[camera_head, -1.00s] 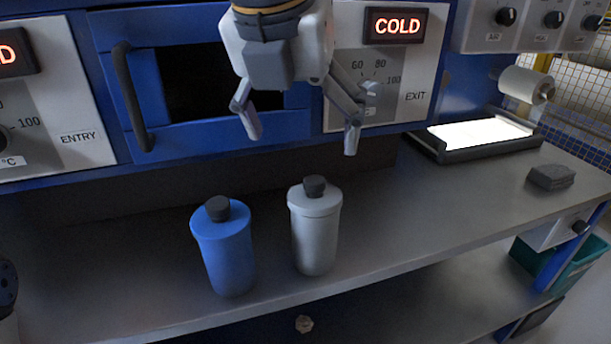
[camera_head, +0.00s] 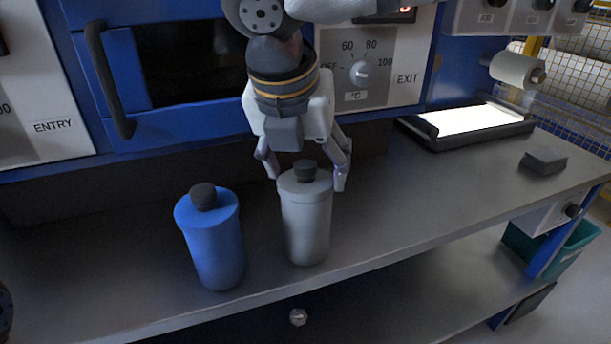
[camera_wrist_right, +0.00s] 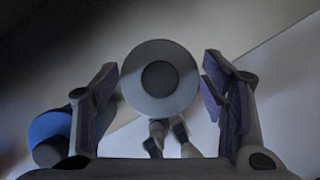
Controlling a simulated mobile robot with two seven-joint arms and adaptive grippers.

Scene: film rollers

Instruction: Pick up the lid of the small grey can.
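The small grey can (camera_head: 305,228) stands upright on the grey bench. Its lid (camera_head: 290,183), pale grey with a dark round knob (camera_head: 305,169), sits on top. My right gripper (camera_head: 306,178) points down with its fingers spread to either side of the lid, one at the left and one at the right. In the right wrist view the lid (camera_wrist_right: 136,92) lies between the open fingers (camera_wrist_right: 160,90), with gaps on both sides. No contact shows. My left gripper is not in view.
A blue can (camera_head: 215,250) with a dark cap stands left of the grey can, close to the gripper's left side. A dark-framed light panel (camera_head: 470,128) and a dark block (camera_head: 543,161) lie to the right. The cabinet with a handle (camera_head: 107,75) stands behind.

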